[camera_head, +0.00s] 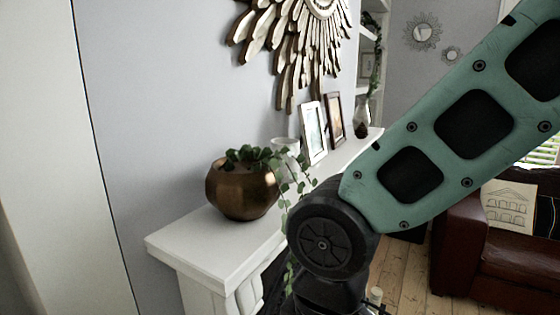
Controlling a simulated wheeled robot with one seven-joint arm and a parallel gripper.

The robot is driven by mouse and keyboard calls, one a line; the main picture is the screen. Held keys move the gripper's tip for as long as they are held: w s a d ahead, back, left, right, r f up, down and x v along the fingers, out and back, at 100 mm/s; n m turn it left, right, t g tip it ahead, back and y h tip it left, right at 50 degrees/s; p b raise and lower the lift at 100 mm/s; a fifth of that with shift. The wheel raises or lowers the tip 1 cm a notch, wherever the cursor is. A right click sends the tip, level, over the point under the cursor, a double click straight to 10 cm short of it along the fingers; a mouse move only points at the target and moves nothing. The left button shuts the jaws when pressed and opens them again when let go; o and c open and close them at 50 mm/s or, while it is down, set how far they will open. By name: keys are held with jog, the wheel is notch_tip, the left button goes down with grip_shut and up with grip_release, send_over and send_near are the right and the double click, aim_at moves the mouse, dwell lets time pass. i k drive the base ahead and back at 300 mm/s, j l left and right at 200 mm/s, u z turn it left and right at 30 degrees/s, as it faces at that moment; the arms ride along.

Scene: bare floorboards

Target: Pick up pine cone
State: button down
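I cannot make out a pine cone anywhere in the head view. My green arm link crosses the right half of the picture and ends at a dark round joint, lower middle. My gripper is not in view; the arm runs off the bottom edge below that joint. The white mantel shelf (188,250) runs from the lower left back towards the middle. My arm hides part of the shelf's front side and the floor behind it.
On the mantel stand a bronze pot (240,192) with a trailing plant, a white vase (286,146), two photo frames (313,131) and a small vase (361,128). A sunburst ornament (290,40) hangs above. A dark red leather sofa (500,262) stands right on the floorboards (405,280).

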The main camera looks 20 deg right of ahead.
aim_at(360, 132)
jog(key=z, duration=0.9)
jog(key=k+j+u, duration=0.1)
jog(key=k+u, duration=0.15)
jog(key=k, duration=0.4)
jog(key=u, duration=1.95)
jog(key=l+u, duration=0.1)
jog(key=l, duration=0.5)
jog(key=k+l, duration=0.1)
jog(key=l, duration=0.5)
jog(key=l+u, duration=0.15)
jog(key=l, duration=0.45)
jog(key=k+l+u, duration=0.1)
jog(key=l, duration=0.5)
